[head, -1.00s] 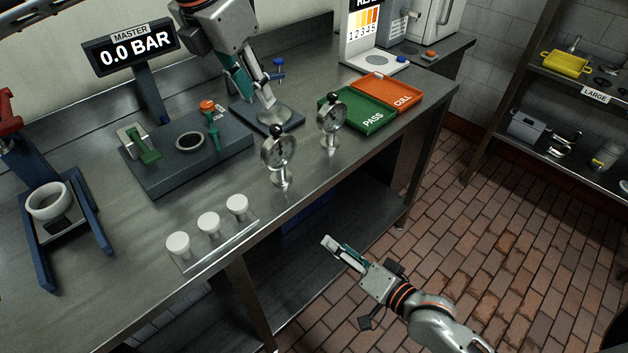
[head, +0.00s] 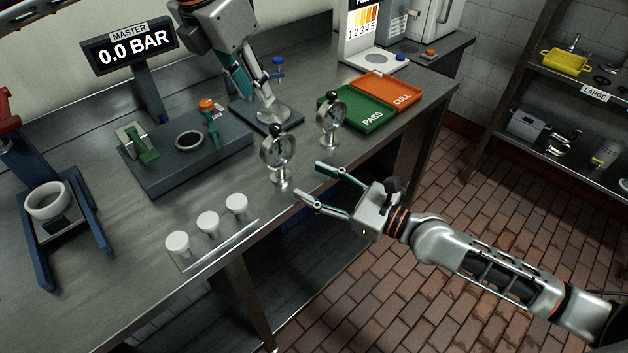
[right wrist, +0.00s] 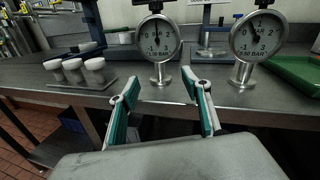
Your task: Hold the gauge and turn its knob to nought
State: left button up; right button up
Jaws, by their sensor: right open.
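Two round silver gauges with white dials and black knobs on top stand upright on the steel bench: a nearer gauge (head: 277,153) and a farther gauge (head: 332,121). In the right wrist view the nearer gauge (right wrist: 159,38) is centred, its needle pointing about straight up; the other gauge (right wrist: 258,36) is at right, its needle tilted up-left. My right gripper (head: 308,180) is open and empty, just right of the nearer gauge, fingers pointing toward it, apart from it. My left gripper (head: 262,108) reaches down to a silver round piece on a blue stand; its grip is unclear.
Three white caps (head: 208,222) stand on a clear plate at the front edge. The green PASS tray (head: 362,112) and orange tray (head: 392,88) lie behind the gauges. A dark block (head: 170,165) with fittings and a 0.0 BAR display (head: 128,50) are at the left.

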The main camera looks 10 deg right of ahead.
aim_at(278, 157)
jog(key=shift+w+a+r+m, duration=0.1)
jog(key=shift+w+a+m, duration=0.2)
jog(key=shift+m, duration=0.4)
jog(key=shift+w+a, duration=0.1)
jog(key=shift+a, duration=0.05)
jog(key=x, duration=0.7)
jog(key=shift+w+a, duration=0.1)
